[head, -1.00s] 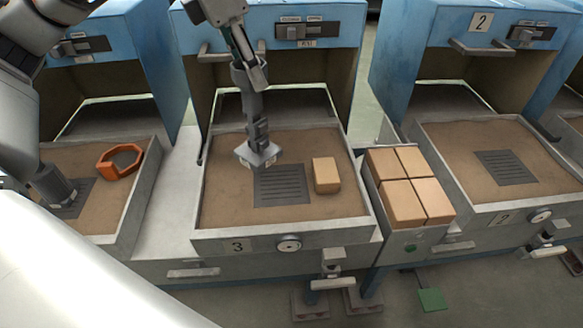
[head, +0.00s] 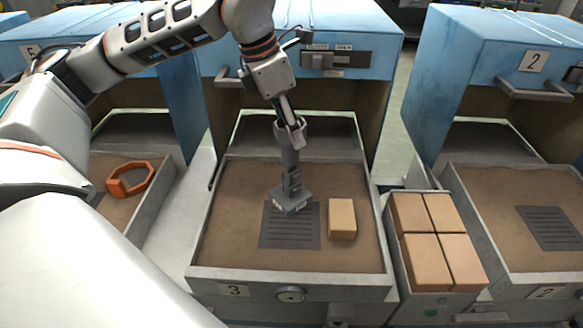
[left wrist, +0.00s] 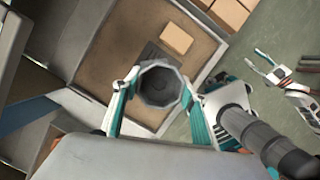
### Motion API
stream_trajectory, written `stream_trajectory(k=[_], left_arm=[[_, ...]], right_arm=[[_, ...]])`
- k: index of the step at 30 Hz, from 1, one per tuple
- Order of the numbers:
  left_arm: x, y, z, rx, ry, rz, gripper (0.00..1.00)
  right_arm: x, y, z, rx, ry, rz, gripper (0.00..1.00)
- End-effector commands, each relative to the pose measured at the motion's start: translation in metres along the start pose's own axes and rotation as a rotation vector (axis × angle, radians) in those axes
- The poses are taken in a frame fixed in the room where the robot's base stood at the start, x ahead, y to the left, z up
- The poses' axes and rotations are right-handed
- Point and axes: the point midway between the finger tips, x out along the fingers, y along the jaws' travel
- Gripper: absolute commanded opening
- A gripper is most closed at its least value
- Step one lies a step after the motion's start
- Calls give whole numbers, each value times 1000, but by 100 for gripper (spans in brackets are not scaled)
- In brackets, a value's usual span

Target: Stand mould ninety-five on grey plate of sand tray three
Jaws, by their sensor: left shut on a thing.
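Mould ninety-five is a grey upright piece with a narrow stem and a wider angular foot (head: 292,202) bearing pale labels. In the head view its foot overlaps the upper middle of the grey slotted plate (head: 290,235) in sand tray three (head: 262,279). I cannot tell whether it touches the plate. My left gripper (head: 290,128) is shut on the mould's upper end from above. In the left wrist view the mould's octagonal open top (left wrist: 160,85) sits between my fingers, with part of the plate (left wrist: 152,55) behind it.
A tan block (head: 342,219) lies on the sand just right of the plate. A bin of tan blocks (head: 437,240) stands right of the tray. An orange ring (head: 130,180) lies in the left tray. Tray two's plate (head: 550,228) is bare.

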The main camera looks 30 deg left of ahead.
Motion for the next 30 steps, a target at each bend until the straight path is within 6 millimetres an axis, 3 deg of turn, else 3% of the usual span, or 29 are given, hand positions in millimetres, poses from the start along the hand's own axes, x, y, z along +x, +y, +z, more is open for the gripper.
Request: stream_trajectory(k=[3,7,14,22,30], left_arm=[[28,0,-9,-1,3,-2,0],[46,0,-15,0,1,-1,0],[58,0,-18,1,-2,1,0],[92,0,-29,0,1,-1,0],[94,0,-29,1,-3,1,0]], right_arm=[[2,1,0,-5,4,3,40],[4,4,-3,-8,10,7,40],[5,5,-4,-11,12,10,40],[7,5,-1,-13,12,11,40],[7,7,-7,-15,22,14,40]])
